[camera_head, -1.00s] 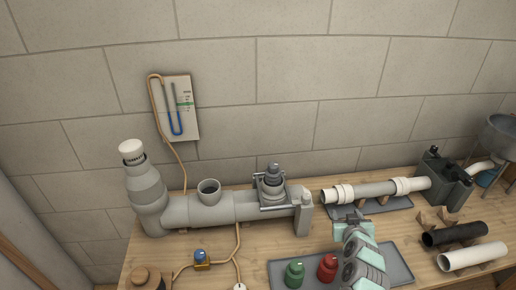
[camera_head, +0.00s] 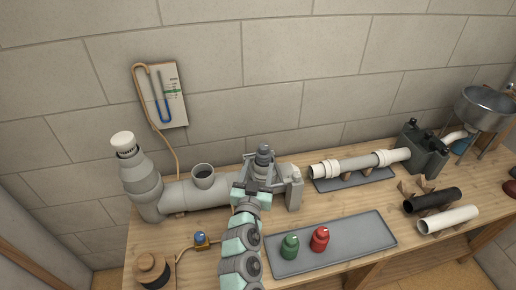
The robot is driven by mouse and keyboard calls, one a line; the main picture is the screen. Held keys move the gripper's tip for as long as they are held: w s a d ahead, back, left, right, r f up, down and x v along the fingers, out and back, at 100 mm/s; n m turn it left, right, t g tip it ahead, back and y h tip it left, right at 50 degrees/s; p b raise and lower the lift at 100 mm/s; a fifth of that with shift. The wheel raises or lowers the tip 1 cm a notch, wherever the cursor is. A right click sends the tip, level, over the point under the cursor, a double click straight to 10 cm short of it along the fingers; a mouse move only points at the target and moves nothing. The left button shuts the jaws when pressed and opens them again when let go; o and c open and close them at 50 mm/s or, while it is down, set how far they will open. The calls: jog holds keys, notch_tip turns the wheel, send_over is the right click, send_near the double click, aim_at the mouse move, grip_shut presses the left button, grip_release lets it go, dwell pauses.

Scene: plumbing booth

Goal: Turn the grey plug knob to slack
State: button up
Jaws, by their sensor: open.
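The grey plug with its dark grey knob (camera_head: 264,153) stands upright in the fitting on top of the grey pipe (camera_head: 190,194), at its right part. My gripper (camera_head: 261,175) is open and reaches in from the front, low at the plug. Its fingers overlap the plug's lower part in the picture; I cannot tell whether they touch it. The knob's top shows clear above my gripper.
A green plug (camera_head: 289,247) and a red plug (camera_head: 320,239) stand on a grey tray (camera_head: 362,238) right of my arm. An open socket (camera_head: 203,172) rises left of the plug. A white pipe piece (camera_head: 355,165) lies to the right. A gauge board (camera_head: 172,95) hangs on the wall.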

aim_at(263, 151)
jog(key=w, duration=0.3)
jog(key=w+d, duration=0.1)
jog(key=w, duration=0.2)
jog(key=w+b, duration=0.1)
jog(key=w, duration=0.3)
jog(key=shift+d+r, duration=0.1)
jog(key=shift+d, duration=0.2)
jog(key=shift+c, duration=0.3)
grip_shut()
